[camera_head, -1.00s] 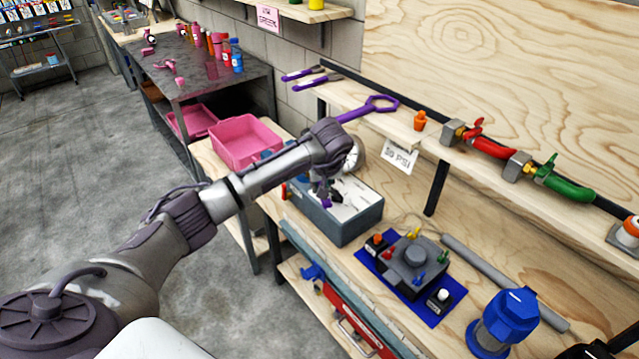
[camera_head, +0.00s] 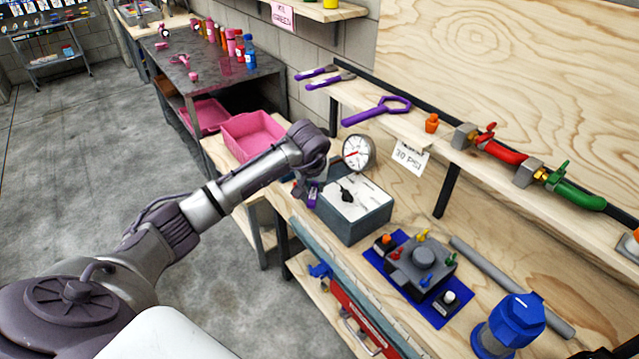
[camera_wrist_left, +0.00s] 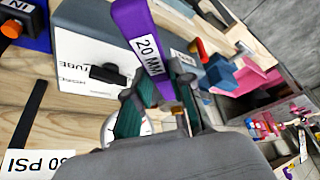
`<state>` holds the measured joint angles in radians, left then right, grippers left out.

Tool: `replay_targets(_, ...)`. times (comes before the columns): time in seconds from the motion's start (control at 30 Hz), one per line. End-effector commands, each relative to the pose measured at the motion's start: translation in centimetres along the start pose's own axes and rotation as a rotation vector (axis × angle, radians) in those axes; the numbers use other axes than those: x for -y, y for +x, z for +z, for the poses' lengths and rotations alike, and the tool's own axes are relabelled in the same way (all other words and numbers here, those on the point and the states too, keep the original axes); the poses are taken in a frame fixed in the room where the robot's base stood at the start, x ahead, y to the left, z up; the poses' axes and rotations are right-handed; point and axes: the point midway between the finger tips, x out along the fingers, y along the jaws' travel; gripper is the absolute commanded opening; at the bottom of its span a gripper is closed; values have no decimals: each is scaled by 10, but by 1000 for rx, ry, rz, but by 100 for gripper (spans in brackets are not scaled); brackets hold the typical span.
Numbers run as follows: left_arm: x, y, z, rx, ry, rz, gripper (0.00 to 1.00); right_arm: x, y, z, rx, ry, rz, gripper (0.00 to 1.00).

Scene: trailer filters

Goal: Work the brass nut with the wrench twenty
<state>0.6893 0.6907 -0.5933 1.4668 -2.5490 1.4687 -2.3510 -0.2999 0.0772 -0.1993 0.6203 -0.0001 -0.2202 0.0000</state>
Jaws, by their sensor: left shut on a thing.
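My left gripper (camera_head: 308,188) is shut on a purple wrench (camera_head: 312,198) at the left edge of a grey box. In the left wrist view the wrench (camera_wrist_left: 150,45) carries a "20 MM" label and sticks out from between the fingers (camera_wrist_left: 155,98). Small brass-coloured fittings sit beside the red valve (camera_head: 487,133) and the green valve (camera_head: 555,172) on the shelf, away from the gripper. I cannot tell which is the brass nut. My right gripper is not in view.
The grey box (camera_head: 352,232) has a white top with a black handle. A gauge (camera_head: 357,151) stands behind it. More purple wrenches (camera_head: 376,111) lie on the shelf. A pink bin (camera_head: 252,135), a blue mat (camera_head: 436,312) with a grey device, and a blue-capped canister (camera_head: 512,318) surround it.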

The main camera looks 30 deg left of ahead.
Motion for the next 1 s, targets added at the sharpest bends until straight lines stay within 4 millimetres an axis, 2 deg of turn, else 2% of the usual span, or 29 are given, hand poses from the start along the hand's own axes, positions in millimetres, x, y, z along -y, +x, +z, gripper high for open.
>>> replay_targets(0.03,8,-4,-11,-29,3,1,0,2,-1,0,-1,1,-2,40)
replay_targets(0.33,19,-4,-12,-32,89,41,0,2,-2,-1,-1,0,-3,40)
replay_targets(1.0,44,0,-17,-35,281,125,0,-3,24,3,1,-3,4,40)
